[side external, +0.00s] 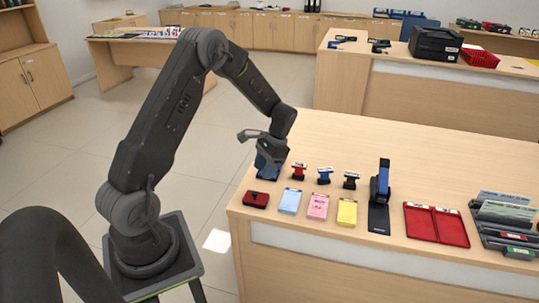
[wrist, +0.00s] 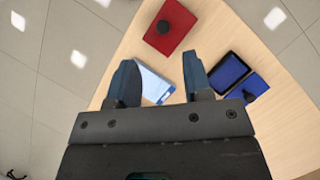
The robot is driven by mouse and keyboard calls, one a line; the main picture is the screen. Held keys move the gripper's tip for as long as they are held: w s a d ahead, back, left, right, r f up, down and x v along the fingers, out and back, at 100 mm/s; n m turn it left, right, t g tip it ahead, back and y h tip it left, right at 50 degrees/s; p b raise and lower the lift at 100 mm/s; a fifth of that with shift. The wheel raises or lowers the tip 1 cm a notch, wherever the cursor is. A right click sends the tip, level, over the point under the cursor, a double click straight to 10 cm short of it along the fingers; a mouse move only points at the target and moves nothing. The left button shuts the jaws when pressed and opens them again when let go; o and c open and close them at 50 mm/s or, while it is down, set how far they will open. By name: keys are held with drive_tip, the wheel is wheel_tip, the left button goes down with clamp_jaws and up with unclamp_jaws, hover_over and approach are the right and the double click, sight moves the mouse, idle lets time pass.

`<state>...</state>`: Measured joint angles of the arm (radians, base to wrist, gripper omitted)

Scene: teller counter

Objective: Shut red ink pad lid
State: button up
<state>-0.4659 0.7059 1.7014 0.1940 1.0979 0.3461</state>
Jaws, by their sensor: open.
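The red ink pad (side external: 256,199) lies at the counter's front-left corner. It is flat, with a dark round knob on top, and no raised lid shows on it. In the wrist view the red pad (wrist: 178,22) is at the top, beyond the fingertips. My gripper (side external: 262,143) is above the counter's left edge, behind and above the red pad. Its fingers (wrist: 160,72) are apart with nothing held. A blue ink pad (side external: 269,168) is behind the gripper and partly hidden by it. In the wrist view the blue pad (wrist: 228,70) looks open, right of the right finger.
A light-blue pad (side external: 290,201), pink pad (side external: 318,206) and yellow pad (side external: 347,213) lie right of the red pad. Stamps in red (side external: 298,172), blue (side external: 323,176) and black (side external: 350,180) stand behind.

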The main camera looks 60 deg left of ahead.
drive_tip(key=shift+v, duration=2.55)
drive_tip(key=s+d+r+t+y, duration=0.1)
drive_tip(key=s+d+r+t, duration=0.3)
drive_tip(key=d+r, duration=0.8)
drive_tip(key=s+d+r+t, duration=0.3)
drive_tip(key=s+d, duration=0.1)
drive_tip(key=s, duration=0.3)
drive_tip(key=s+d+r+t+h, duration=0.1)
drive_tip(key=s+d+r+t, duration=0.2)
drive_tip(key=s+d, duration=0.2)
drive_tip(key=shift+s+r, duration=0.15)
drive_tip(key=shift+s, duration=0.9)
drive_tip(key=shift+d, duration=0.1)
